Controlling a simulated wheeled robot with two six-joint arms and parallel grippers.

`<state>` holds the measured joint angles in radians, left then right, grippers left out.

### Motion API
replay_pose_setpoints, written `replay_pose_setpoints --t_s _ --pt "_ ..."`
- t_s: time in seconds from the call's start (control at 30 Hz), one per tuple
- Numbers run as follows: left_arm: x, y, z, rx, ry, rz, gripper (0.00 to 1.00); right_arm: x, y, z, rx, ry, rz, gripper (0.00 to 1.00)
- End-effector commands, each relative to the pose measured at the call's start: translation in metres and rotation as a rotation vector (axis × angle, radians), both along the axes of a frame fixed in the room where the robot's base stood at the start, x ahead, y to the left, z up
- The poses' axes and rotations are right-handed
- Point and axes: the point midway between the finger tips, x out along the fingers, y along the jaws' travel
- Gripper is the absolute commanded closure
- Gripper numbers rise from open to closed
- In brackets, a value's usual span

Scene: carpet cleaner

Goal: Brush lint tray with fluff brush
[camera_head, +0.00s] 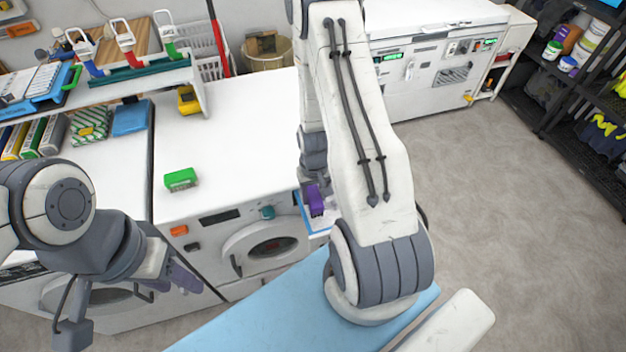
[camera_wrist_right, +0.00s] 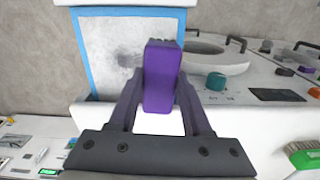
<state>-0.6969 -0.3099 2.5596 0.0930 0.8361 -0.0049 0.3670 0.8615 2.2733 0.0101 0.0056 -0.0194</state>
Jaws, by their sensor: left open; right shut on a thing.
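In the head view only part of the tray (camera_head: 301,212) shows beside my right arm. My left gripper (camera_head: 188,278) is open and empty, in front of the machines at the left.
A green brush (camera_head: 180,179) lies on the white top of the washing machine (camera_head: 240,120). The machine has a teal knob (camera_head: 267,212) and a round door. Grey floor (camera_head: 490,190) is clear at the right.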

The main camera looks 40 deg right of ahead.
Motion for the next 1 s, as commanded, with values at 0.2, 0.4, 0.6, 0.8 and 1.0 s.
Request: replay_pose_setpoints --t_s 0.2,0.4,0.6,0.8,1.0 --pt "0.000 0.000 0.021 0.000 0.000 -0.003 0.51 0.000 0.002 0.024 0.001 0.002 0.005 1.00" --pt "0.000 0.000 0.036 0.000 0.000 -0.003 0.51 0.001 0.003 0.041 0.000 0.001 0.007 1.00" --pt "0.000 0.000 0.044 0.000 0.000 -0.002 0.51 0.002 0.004 0.052 0.000 0.001 0.009 1.00" --pt "0.000 0.000 0.043 0.000 0.000 -0.002 0.51 0.002 0.005 0.052 0.000 0.001 0.009 1.00" --pt "0.000 0.000 0.043 0.000 0.000 -0.002 0.51 0.002 0.004 0.052 0.000 0.001 0.009 1.00"
